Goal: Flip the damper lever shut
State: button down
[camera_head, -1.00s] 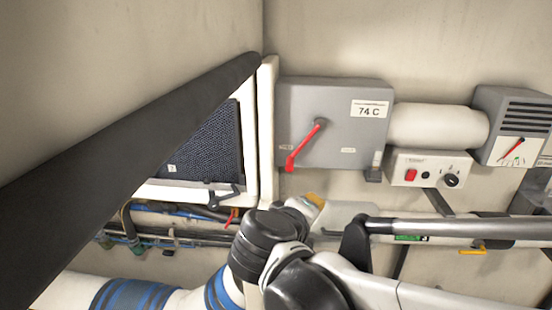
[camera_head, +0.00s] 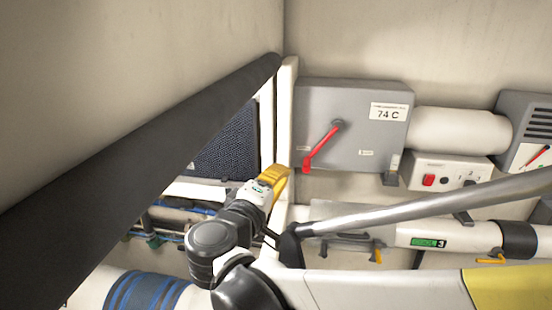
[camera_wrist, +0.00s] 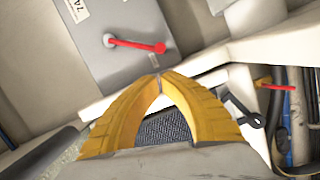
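The damper lever (camera_head: 322,147) is a red handle on the front of a grey box (camera_head: 380,140) marked 74 C. It slants from its pivot down to the lower left, its end near the small left label. In the wrist view the red lever (camera_wrist: 135,44) lies above and left of my fingertips, with a visible gap. My gripper (camera_head: 280,172) has yellow fingers and is just below and left of the lever's end in the head view. In the wrist view the fingertips of my gripper (camera_wrist: 157,76) meet, with nothing between them.
A white frame post (camera_head: 285,110) stands left of the box. A dark padded bar (camera_head: 150,140) crosses the left side. A white duct (camera_head: 458,128) and a switch panel with a red switch (camera_head: 428,180) are to the right. A metal rail (camera_head: 430,205) crosses below.

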jog(key=p+x, duration=0.1)
jog(key=x, duration=0.6)
jog(key=shift+w, duration=0.3)
jog(key=shift+d+f, duration=0.1)
jog(key=shift+f, duration=0.05)
jog(key=shift+s+d+f+n+b, duration=0.1)
jog(key=shift+d+f+n+b, duration=0.2)
jog(key=shift+n+b, duration=0.15)
jog(key=shift+d+f+n+b, duration=0.15)
jog(key=shift+f+n+b, duration=0.15)
jog(key=shift+b, duration=0.15)
